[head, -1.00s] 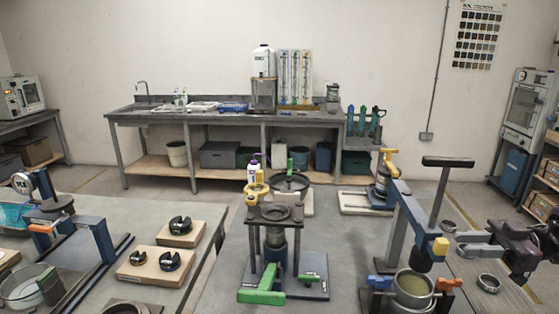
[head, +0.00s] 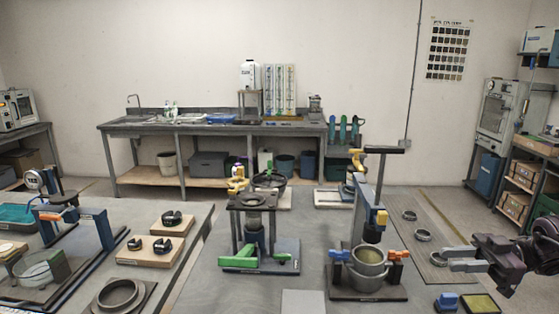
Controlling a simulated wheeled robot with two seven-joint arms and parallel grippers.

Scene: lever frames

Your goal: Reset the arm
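My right gripper (head: 457,260) comes in from the right edge, dark with grey fingers. Its two fingers point left with a gap between them, and nothing shows between them. It hangs right of a press stand (head: 368,297) with a blue column, a dark T-handle and a metal cup (head: 368,268) with orange and blue clamps. The gripper is apart from the stand in the picture. My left arm and gripper are not in view.
A green-levered press (head: 262,258) stands mid-table, with wooden blocks (head: 150,251) holding black parts to its left. Metal rings (head: 422,234) lie on a board beyond my gripper. Small blue and yellow-topped items (head: 480,303) lie below it. A long bench (head: 215,129) lines the wall.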

